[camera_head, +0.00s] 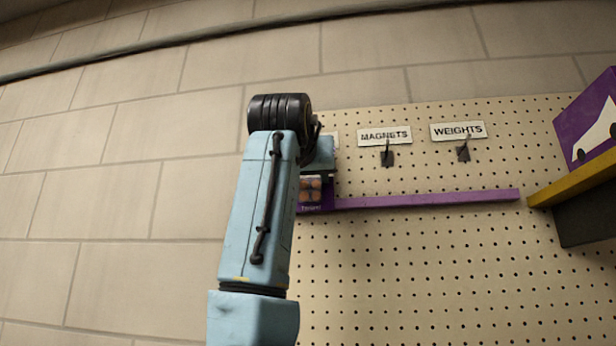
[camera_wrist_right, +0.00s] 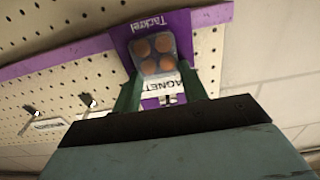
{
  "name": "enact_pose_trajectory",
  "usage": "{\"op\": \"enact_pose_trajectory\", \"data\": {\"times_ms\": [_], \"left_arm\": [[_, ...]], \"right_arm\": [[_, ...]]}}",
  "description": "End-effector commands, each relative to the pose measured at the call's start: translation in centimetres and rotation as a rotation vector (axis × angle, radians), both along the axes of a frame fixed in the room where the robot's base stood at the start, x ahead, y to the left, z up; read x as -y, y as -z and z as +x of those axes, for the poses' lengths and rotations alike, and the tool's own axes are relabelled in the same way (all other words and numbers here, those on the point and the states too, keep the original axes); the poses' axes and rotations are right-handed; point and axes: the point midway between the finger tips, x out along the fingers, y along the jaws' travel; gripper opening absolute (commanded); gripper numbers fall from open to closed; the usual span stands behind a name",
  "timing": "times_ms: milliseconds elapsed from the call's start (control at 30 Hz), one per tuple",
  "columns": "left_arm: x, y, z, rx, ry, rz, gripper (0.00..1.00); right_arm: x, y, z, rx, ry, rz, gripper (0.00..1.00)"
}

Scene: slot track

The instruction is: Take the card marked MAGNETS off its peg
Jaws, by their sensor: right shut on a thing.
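The MAGNETS card is a purple and white card with a window of several round orange-brown pieces. In the wrist view, the card (camera_wrist_right: 178,24) appears upside down, with part of the word MAGNETS showing. My right gripper (camera_wrist_right: 162,92) is shut on it, with a green finger at each side. In the head view, part of the card (camera_head: 312,197) shows just right of my right arm, which hides the rest of it and most of the gripper. The peg (camera_head: 387,155) under the MAGNETS sign (camera_head: 384,137) is bare. My left gripper is out of view.
A purple strip (camera_head: 430,198) crosses the pegboard (camera_head: 420,270) below the pegs. The peg (camera_head: 463,151) under the WEIGHTS sign (camera_head: 458,131) is bare. A purple box (camera_head: 585,125) and yellow-edged shelf (camera_head: 575,182) stand at the right.

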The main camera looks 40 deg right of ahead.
Motion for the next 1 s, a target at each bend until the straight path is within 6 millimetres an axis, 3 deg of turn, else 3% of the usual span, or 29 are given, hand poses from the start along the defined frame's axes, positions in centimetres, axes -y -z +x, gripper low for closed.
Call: {"op": "enact_pose_trajectory", "data": {"times_ms": [533,1000], "left_arm": [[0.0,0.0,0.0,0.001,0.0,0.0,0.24],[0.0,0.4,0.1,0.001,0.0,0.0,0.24]], "right_arm": [[-0.1,-0.6,-0.1,0.001,0.0,-0.001,0.24],[-1.9,-0.7,-1.5,0.002,0.0,-0.001,0.24]]}}
